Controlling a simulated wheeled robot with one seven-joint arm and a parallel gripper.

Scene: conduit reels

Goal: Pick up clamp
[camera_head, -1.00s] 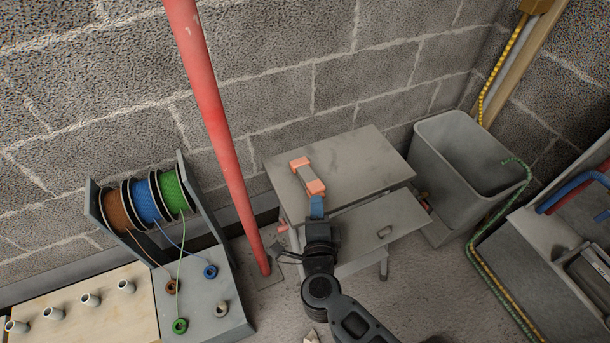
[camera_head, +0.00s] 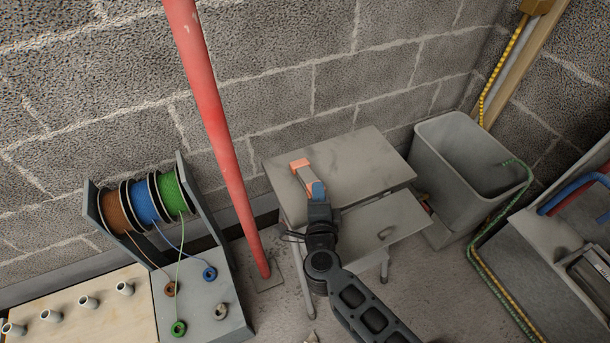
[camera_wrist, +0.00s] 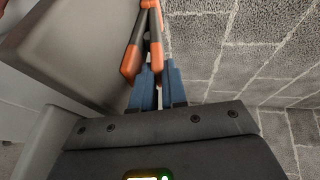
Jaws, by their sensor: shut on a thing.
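The clamp (camera_head: 306,177), orange and grey, is at the left part of the grey cabinet top (camera_head: 357,165). My gripper (camera_head: 317,187), with blue fingers, is shut on the clamp's near end and hides that orange end in the head view. In the wrist view the clamp's orange and grey arms (camera_wrist: 133,55) run up from between the blue fingertips of my gripper (camera_wrist: 158,70). I cannot tell whether the clamp still touches the top.
An open drawer (camera_head: 385,225) juts out below the cabinet top. A red pipe (camera_head: 222,130) stands left of the cabinet, and a grey bin (camera_head: 450,190) stands right. A rack of cable reels (camera_head: 145,200) is at the left. A block wall is behind.

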